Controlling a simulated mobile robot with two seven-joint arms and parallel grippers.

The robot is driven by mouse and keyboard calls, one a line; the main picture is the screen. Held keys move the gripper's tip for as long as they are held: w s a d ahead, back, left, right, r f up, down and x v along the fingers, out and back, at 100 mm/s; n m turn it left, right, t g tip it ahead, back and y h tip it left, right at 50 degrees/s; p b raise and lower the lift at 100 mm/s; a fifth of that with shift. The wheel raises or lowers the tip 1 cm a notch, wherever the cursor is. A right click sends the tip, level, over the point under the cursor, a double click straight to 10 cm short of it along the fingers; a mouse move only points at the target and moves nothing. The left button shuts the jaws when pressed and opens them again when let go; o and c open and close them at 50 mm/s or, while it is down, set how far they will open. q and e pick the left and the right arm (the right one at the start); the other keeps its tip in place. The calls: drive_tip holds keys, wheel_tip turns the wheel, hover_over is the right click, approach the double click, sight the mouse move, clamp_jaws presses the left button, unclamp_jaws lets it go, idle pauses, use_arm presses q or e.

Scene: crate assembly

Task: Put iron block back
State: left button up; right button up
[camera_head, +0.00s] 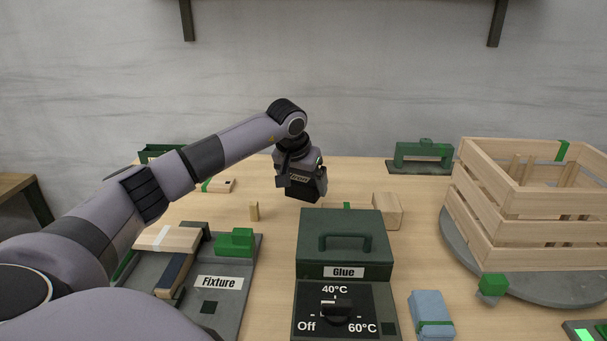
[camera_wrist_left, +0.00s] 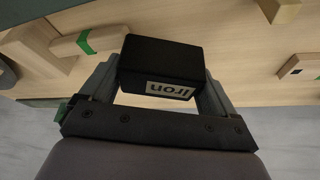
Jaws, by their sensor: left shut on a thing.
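The iron block is a black block with a white label reading "Iron" (camera_wrist_left: 160,58). In the left wrist view it sits between the two fingers of my left gripper (camera_wrist_left: 158,88), which is shut on it. In the head view my left gripper (camera_head: 302,172) holds the iron block (camera_head: 308,190) upright over the far middle of the table, behind the Glue box. Whether its underside touches the table I cannot tell. My right gripper is in neither view.
The green Glue box (camera_head: 345,230) with a handle and its dial panel stand in front. A Fixture tray (camera_head: 238,295) is at left, a slatted wooden crate (camera_head: 530,205) on a round grey plate at right.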

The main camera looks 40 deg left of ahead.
use_arm(q)
drive_tip(key=shift+r, duration=0.2)
drive_tip(key=shift+f, duration=0.35)
drive_tip(key=shift+f, duration=0.2)
drive_tip(key=o, duration=1.7)
drive_tip(key=shift+f, duration=0.2)
drive_tip(key=shift+o, duration=0.2)
drive_tip(key=shift+r, duration=0.4)
drive_tip(key=v, duration=1.2)
drive_tip(key=shift+r, duration=0.3)
